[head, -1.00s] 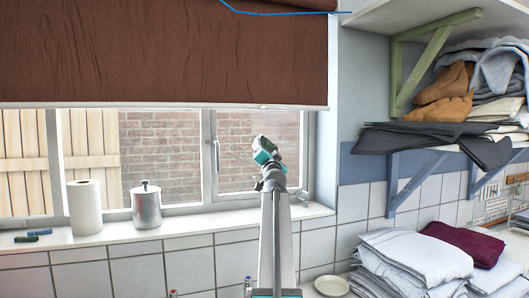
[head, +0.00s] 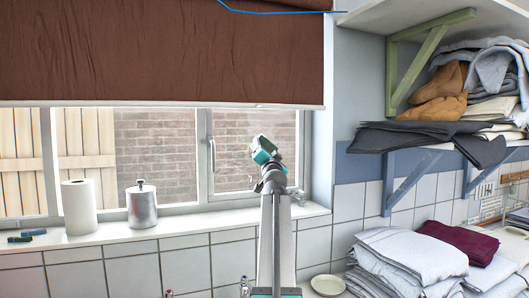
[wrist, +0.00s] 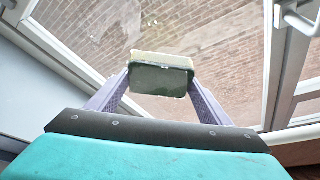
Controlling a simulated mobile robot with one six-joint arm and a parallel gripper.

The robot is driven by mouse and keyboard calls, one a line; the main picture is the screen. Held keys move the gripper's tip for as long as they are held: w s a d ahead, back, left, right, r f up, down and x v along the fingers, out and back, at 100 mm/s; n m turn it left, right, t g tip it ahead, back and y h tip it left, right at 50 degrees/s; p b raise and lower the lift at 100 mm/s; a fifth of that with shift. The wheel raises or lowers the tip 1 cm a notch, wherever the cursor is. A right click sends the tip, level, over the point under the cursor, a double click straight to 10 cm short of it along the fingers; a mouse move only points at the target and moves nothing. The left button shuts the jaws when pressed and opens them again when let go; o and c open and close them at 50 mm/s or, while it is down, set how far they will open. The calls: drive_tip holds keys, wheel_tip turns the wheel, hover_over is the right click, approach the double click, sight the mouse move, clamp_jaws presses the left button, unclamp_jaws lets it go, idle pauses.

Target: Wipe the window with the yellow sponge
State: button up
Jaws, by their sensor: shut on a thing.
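The window (head: 235,130) is a white-framed pane with a brick wall behind it, and its right pane shows in the wrist view (wrist: 225,55). The glass there has pale, hazy specks. My gripper (wrist: 160,82) is shut on the sponge (wrist: 161,78), which has a dark green face toward the wrist camera and a cream-yellow layer on its far side. The sponge is in front of the glass; I cannot tell whether it touches. In the head view my teal gripper is before the right pane, and the sponge is hardly distinguishable there.
A brown blind (head: 160,50) covers the upper window. On the sill (head: 120,245) stand a paper roll (head: 78,207) and a metal canister (head: 141,206). A window handle (head: 212,156) juts out left of my gripper. Folded laundry (head: 410,255) and a laden shelf (head: 400,150) are right.

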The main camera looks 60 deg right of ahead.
drive_tip(key=shift+s+a, duration=0.6)
drive_tip(key=shift+s, duration=0.25)
